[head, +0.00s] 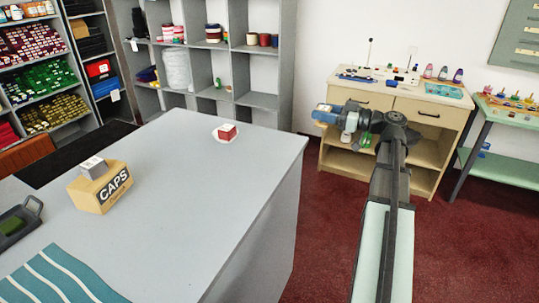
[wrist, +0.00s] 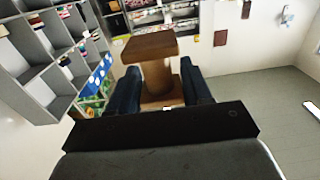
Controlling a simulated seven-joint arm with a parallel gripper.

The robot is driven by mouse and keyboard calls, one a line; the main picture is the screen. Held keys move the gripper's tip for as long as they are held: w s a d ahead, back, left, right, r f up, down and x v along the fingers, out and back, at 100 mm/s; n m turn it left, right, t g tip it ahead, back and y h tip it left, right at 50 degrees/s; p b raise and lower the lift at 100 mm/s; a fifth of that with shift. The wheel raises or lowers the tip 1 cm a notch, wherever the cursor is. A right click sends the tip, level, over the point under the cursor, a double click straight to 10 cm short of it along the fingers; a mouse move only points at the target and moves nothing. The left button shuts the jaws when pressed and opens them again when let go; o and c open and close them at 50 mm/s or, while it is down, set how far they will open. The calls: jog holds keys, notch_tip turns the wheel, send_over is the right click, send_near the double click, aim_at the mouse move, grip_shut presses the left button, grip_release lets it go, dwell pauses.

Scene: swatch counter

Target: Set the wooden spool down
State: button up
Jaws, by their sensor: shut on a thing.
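The wooden spool (wrist: 150,46) is brown, with a square flange showing above a narrower core in the wrist view. My gripper (wrist: 162,88) is shut on it, with a dark finger on each side of the core. In the head view my gripper (head: 327,113) is in the air, to the right of the grey counter (head: 190,190) in the picture, with the sewing desk behind it. The spool is too small there to make out clearly beside the blue fingers.
A red cube (head: 228,132) sits on a white saucer (head: 219,139). A CAPS box (head: 90,201) bears a grey cube (head: 93,167). A dark tray (head: 35,206) and a striped teal cloth (head: 50,278) lie at the left.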

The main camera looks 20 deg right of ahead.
notch_tip(320, 180, down, 15)
jog(key=shift+r, duration=0.2)
jog(key=shift+w+a, duration=0.1)
jog(key=shift+w, duration=0.05)
jog(key=x, duration=1.7)
jog(key=shift+w+a, duration=0.15)
jog(key=shift+w, duration=0.1)
jog(key=shift+w+a+f, duration=0.1)
jog(key=shift+a+f, duration=0.05)
jog(key=shift+f, duration=0.45)
jog(key=shift+f, duration=0.2)
jog(key=o, duration=1)
jog(key=shift+o, duration=0.2)
jog(key=v, duration=1.4)
jog(key=shift+r, duration=0.3)
